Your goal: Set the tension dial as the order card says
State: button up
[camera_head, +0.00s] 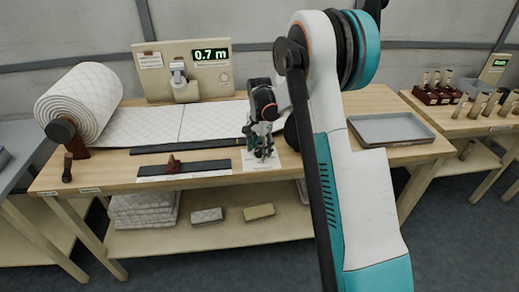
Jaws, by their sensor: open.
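A beige panel (152,84) stands at the back of the wooden table and bears a lit display (211,55) reading "0.7 m". A small pale round part (224,79) sits below the display; I cannot tell whether it is the tension dial. A white card or sheet (254,166) lies at the table's front edge; its writing is too small to read, and I cannot tell whether it is the order card. My gripper (263,154) points down, open, low above this sheet and partly covers it.
A quilted wadding roll (80,100) stands at left, its sheet (150,125) running right across the table. A dark bar with a brown handle (174,165) lies in front. A grey tray (390,128) is at right. My arm blocks the middle right.

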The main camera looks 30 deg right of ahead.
jog(key=c, duration=1.1)
jog(key=shift+n, duration=0.4)
jog(key=n, duration=0.4)
jog(key=shift+p, duration=0.35)
jog(key=n, duration=1)
jog(key=shift+p, duration=0.4)
jog(key=n, duration=0.4)
jog(key=shift+n, duration=0.5)
